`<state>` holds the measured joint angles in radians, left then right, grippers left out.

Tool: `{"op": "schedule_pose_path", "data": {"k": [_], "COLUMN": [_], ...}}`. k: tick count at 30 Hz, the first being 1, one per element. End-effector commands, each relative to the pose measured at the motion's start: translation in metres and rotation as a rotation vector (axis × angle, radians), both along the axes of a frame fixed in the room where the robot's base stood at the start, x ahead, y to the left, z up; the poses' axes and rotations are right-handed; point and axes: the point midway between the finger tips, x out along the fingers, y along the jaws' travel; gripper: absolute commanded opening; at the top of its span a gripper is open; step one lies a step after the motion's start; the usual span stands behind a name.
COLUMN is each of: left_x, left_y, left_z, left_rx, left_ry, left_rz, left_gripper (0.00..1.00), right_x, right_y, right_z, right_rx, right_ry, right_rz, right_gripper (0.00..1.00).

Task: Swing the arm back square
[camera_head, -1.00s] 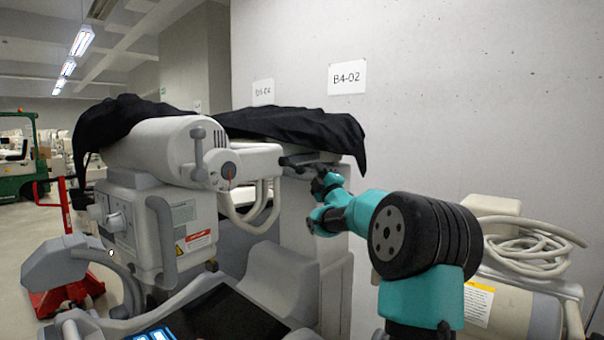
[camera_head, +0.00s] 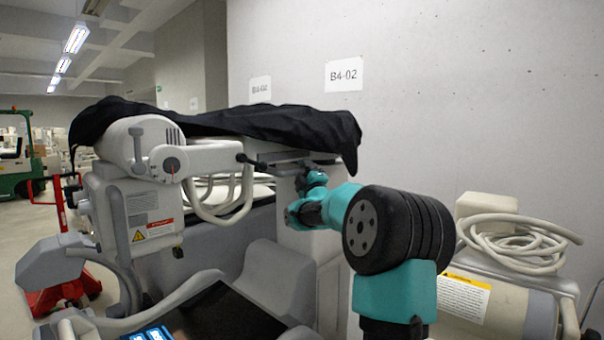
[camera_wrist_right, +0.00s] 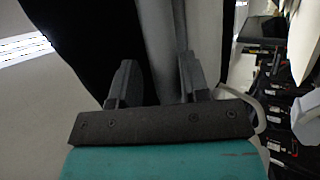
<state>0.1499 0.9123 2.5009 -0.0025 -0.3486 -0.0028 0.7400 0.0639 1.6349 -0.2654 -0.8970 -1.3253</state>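The pale grey swing arm (camera_head: 215,158) of the covered cart runs right from a round pivot with a dark dial (camera_head: 172,165). A white cylindrical housing (camera_head: 125,147) is behind the pivot. My right gripper (camera_head: 246,161) is at the arm's right end. In the right wrist view, the fingers of my right gripper (camera_wrist_right: 158,78) stand on both sides of a grey bar of the arm (camera_wrist_right: 160,35), with little or no gap. The fingertips' contact is partly hidden. My left gripper is not in view.
A black cloth (camera_head: 250,122) drapes over the cart's top behind the arm. Looped pale cables (camera_head: 225,205) hang below the arm. A concrete wall (camera_head: 430,90) stands behind. Another cart with a coiled hose (camera_head: 510,245) is at right. A red pallet jack (camera_head: 70,290) is at left.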

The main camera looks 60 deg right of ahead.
Motion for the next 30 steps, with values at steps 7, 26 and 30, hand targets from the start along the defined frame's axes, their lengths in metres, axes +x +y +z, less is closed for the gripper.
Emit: {"op": "schedule_pose_path", "data": {"k": [7,26,30], "left_x": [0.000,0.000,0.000], "left_y": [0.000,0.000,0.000], "left_z": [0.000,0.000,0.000], "left_rx": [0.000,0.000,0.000], "left_ry": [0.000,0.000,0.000], "left_rz": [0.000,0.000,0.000], "left_gripper": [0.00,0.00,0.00], "right_x": [0.002,-0.039,-0.056], "right_y": [0.001,0.034,0.047], "right_z": [0.000,-0.031,-0.044], "right_rx": [-0.001,-0.001,-0.001], "right_ry": [0.002,0.003,0.005], "right_rz": [0.004,0.002,0.002], "right_gripper": [0.51,0.51,0.51]}}
